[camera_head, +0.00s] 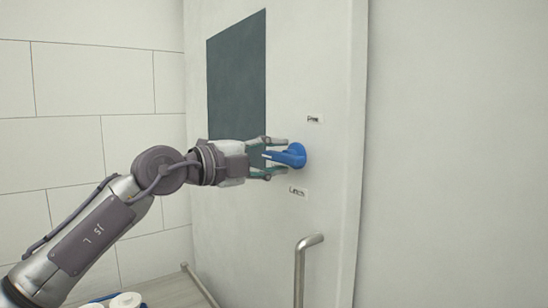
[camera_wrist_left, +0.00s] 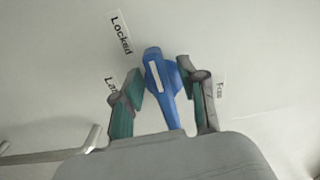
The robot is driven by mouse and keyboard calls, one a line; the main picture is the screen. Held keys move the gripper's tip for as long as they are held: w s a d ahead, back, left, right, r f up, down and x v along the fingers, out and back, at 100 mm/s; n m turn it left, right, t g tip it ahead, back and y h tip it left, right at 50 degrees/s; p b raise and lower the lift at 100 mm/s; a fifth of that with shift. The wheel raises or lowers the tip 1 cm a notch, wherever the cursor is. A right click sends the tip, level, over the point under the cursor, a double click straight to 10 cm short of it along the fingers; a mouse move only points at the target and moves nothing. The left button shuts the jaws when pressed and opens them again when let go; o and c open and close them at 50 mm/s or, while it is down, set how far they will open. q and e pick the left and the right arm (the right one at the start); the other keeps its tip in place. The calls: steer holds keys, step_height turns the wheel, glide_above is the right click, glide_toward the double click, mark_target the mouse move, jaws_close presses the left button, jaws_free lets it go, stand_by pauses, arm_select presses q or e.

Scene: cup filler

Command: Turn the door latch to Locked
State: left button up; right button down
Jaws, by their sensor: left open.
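The blue door latch (camera_head: 290,155) is mounted on the pale door. Its lever points left, towards my gripper, in the head view. In the left wrist view the latch (camera_wrist_left: 172,98) has a white stripe along its lever. My left gripper (camera_head: 277,157) is open, with one finger above and one below the lever. In the left wrist view the gripper (camera_wrist_left: 163,92) has a finger on each side of the latch; whether either touches it I cannot tell. A "Locked" label (camera_wrist_left: 121,33) is at upper left there, and a "Free" label (camera_wrist_left: 220,90) is at right. My right gripper is out of view.
The door (camera_head: 335,215) has a dark window panel (camera_head: 236,75) and a metal pull handle (camera_head: 302,265) below the latch. Another label (camera_wrist_left: 110,86) is partly hidden by a finger. White round objects (camera_head: 125,300) lie at the bottom left.

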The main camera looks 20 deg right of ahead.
arm_select(q)
steer(key=shift+a, duration=0.1)
steer(key=v, duration=1.2)
